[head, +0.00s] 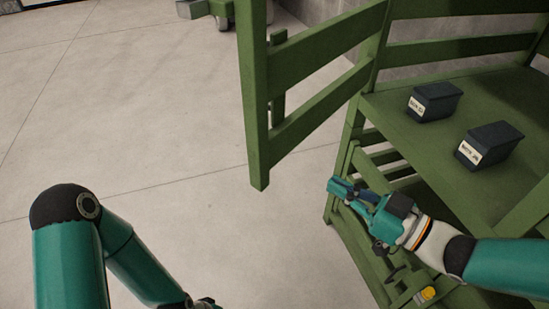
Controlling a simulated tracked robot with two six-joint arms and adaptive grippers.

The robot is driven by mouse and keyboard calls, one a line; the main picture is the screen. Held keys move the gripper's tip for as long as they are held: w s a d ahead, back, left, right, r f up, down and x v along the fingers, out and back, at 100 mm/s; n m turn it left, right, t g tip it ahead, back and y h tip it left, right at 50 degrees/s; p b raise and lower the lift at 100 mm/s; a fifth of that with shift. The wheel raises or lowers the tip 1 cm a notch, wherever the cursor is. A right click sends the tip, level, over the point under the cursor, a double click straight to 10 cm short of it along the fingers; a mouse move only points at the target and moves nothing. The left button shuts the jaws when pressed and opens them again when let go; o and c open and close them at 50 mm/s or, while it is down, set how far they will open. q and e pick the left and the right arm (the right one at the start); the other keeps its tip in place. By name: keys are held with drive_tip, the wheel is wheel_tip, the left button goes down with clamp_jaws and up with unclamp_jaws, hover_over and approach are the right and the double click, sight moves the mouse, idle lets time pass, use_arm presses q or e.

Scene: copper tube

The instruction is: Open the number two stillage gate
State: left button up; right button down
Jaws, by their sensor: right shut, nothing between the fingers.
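A green slatted gate panel (257,110) stands swung out to the left of the green stillage (510,95). Its free end post hangs over bare floor, and its rails run back to the stillage's corner post. My right gripper (338,188) is shut and empty. It appears in front of the stillage's near left corner, below and right of the gate's free end, with a visible gap to the gate. Whether it touches the stillage frame is unclear. No number marking is readable on the gate.
Two dark labelled boxes (435,101) (490,145) sit on the stillage deck. A yellow knob (428,293) is on the lower front frame. Another green object (210,8) stands at the back. The concrete floor (130,120) at left is clear.

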sight(270, 148)
drive_tip(key=p+x, duration=0.3)
drive_tip(key=x, duration=1)
drive_tip(key=shift+w+a, duration=0.2)
drive_tip(key=shift+a, duration=0.15)
